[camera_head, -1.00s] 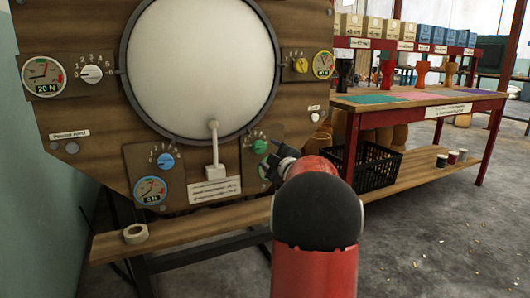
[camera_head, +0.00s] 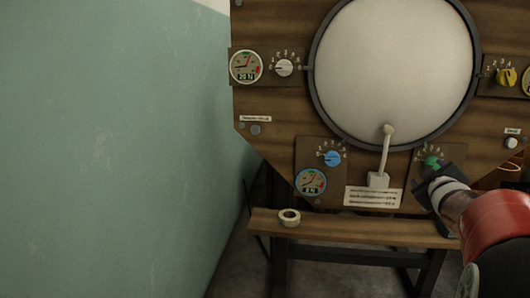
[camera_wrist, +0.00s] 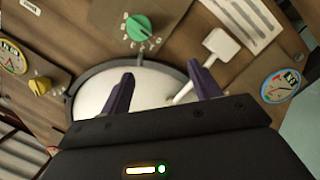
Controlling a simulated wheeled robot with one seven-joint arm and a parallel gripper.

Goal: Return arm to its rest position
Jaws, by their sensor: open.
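My red arm reaches in from the lower right of the head view. My gripper (camera_head: 432,182) is in front of the lower right of the wooden panel (camera_head: 275,110), near the green knob (camera_head: 432,162). In the wrist view my gripper (camera_wrist: 162,90) shows two dark fingers spread apart, with nothing between them but the white round drumhead (camera_wrist: 150,90) behind. The green knob (camera_wrist: 138,27) is above the left finger in that view, apart from it. In the head view, part of the green knob's plate is hidden by my gripper.
The panel also carries a white lever (camera_head: 384,155), a blue knob (camera_head: 332,158), a white knob (camera_head: 284,68), a yellow knob (camera_head: 506,77) and gauges. A tape roll (camera_head: 289,217) lies on the wooden shelf (camera_head: 350,228) below. A green wall (camera_head: 110,140) stands at the left.

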